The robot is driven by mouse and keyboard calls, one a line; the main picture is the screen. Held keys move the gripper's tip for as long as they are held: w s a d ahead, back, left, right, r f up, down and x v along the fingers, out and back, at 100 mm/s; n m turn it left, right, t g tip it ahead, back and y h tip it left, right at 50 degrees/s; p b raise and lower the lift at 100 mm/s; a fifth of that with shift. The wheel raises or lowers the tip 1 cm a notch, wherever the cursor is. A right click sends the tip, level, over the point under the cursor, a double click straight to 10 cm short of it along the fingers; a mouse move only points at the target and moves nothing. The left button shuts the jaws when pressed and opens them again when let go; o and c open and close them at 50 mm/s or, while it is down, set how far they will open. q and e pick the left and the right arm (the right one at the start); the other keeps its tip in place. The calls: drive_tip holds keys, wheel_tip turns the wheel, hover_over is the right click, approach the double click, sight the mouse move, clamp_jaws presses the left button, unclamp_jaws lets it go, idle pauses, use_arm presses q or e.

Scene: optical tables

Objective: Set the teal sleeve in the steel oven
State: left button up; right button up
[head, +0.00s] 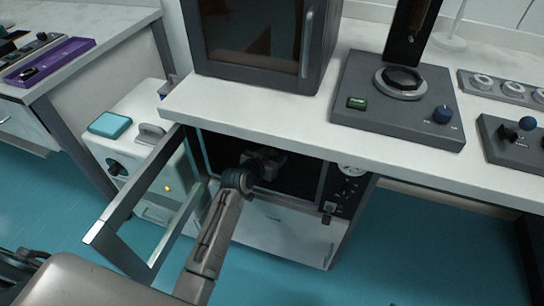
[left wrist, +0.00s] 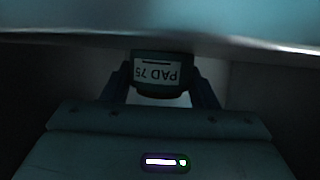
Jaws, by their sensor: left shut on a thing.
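The steel oven (head: 345,190) is built in under the white counter, with its glass door (head: 112,225) swung open to the left. My left arm reaches into its dark chamber. My left gripper (head: 266,160) is inside the opening and shows only dimly in the head view. In the left wrist view my left gripper (left wrist: 160,92) is shut on the teal sleeve (left wrist: 161,88), which looks dark in the shade and bears an upside-down label reading PAD 75. The sleeve's underside and any contact with the chamber floor are hidden. My right gripper is not in view.
A dark-windowed cabinet (head: 255,35) and a grey device (head: 395,105) stand on the counter above the oven. The counter edge (head: 280,125) overhangs the opening. A white appliance (head: 135,110) with a teal pad (head: 110,124) on it stands beyond the open door.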

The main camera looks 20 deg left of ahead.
use_arm(q)
drive_tip(key=o, duration=1.1)
drive_tip(key=shift+c, duration=0.2)
drive_tip(key=shift+r, duration=0.15)
drive_tip(key=p+v, duration=0.2)
drive_tip(key=v, duration=1)
drive_tip(key=s+a+f+n+g+y, duration=0.1)
drive_tip(key=s+f+g, duration=0.1)
drive_tip(key=s, duration=1.1)
drive_tip(key=s+a+f+n+g+y, duration=0.1)
drive_tip(key=s+g, duration=0.3)
drive_tip(key=s, duration=0.9)
drive_tip(key=shift+f, duration=0.4)
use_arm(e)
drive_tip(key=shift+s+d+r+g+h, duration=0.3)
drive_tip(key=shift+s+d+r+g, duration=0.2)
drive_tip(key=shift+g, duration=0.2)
